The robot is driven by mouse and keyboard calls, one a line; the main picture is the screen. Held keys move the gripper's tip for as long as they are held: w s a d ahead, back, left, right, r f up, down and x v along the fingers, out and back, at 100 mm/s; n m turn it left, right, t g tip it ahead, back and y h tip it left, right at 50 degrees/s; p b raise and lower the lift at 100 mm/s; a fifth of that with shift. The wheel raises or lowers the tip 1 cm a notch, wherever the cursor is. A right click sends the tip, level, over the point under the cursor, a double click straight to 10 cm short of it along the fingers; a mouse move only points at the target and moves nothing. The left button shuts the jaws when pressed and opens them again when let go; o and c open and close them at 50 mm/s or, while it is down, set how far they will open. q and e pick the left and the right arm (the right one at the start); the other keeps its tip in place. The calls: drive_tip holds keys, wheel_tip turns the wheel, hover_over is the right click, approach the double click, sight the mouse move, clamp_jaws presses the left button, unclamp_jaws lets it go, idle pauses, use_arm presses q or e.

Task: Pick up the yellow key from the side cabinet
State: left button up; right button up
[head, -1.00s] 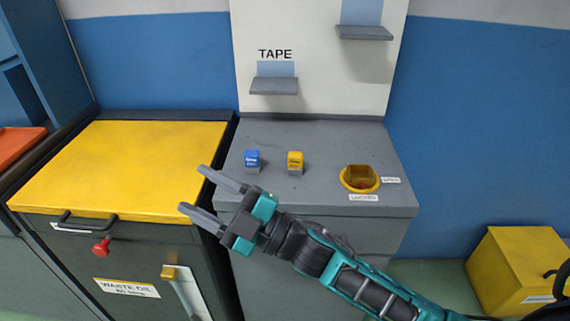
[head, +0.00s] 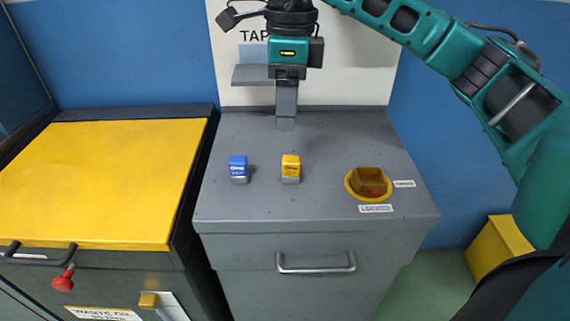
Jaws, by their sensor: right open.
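The yellow key (head: 291,168) stands on the grey top of the side cabinet (head: 320,140), near its middle. A blue key (head: 238,168) stands to its left, a short gap away. My right gripper (head: 286,124) points down over the back of the cabinet top, above and behind the yellow key in the picture. It holds nothing that I can see. Its fingers line up one behind the other, so the gap between them is hidden. My left gripper is out of view.
A yellow-brown rotary knob (head: 368,183) in a yellow ring sits at the cabinet top's right. A small shelf (head: 250,75) under the TAPE sign is close behind my right gripper. A yellow-lidded waste oil bin (head: 100,180) stands left; a yellow box (head: 495,248) lies right.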

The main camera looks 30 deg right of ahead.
drive_tip(key=d, duration=0.1)
hover_over(291, 158)
drive_tip(key=shift+h, duration=0.3)
wheel_tip(291, 158, down, 6)
drive_tip(key=shift+d+f+b, duration=0.15)
drive_tip(key=shift+f+b, duration=0.05)
drive_tip(key=shift+b, duration=0.15)
drive_tip(key=shift+f, duration=2.9)
drive_tip(key=c, duration=1)
